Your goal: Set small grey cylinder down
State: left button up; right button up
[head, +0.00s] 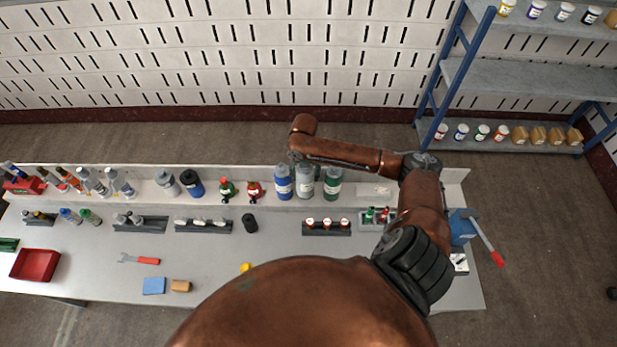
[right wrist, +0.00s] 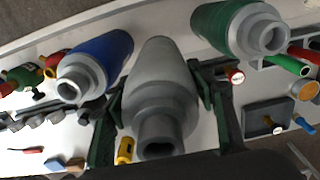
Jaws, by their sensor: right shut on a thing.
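The grey cylinder (head: 305,182) is in line with the raised back ledge of the table, between a blue cylinder (head: 283,182) and a green cylinder (head: 332,181). My right gripper (head: 301,160) is over its top. In the right wrist view the grey cylinder (right wrist: 160,88) lies between the two dark fingers of my right gripper (right wrist: 160,75), which is shut on it. The blue cylinder (right wrist: 95,65) and green cylinder (right wrist: 238,28) show on either side, apart from it. I cannot tell whether its base touches the ledge. My left gripper is not in view.
Red and green small items (head: 240,189) and more cylinders (head: 178,184) stand further left on the ledge. Racks (head: 326,229) line the table below it. A red tray (head: 36,265), wrench (head: 139,260) and blue block (head: 154,286) lie in front. A shelf unit (head: 530,78) stands back right.

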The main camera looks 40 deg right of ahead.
jog(key=d+f, duration=0.1)
jog(key=w+d+f, duration=0.1)
jog(key=f, duration=0.1)
jog(key=shift+w+d, duration=0.15)
jog(key=shift+w, duration=0.05)
jog(key=shift+d+f+p, duration=0.2)
jog(key=shift+f+p, duration=0.1)
jog(key=shift+f, duration=1.5)
jog(key=o, duration=1.5)
jog(key=shift+c, duration=0.2)
notch_tip(320, 180, up, 12)
jog(key=shift+r+b, duration=0.1)
jog(key=shift+b, duration=0.5)
jog(key=shift+s, duration=0.1)
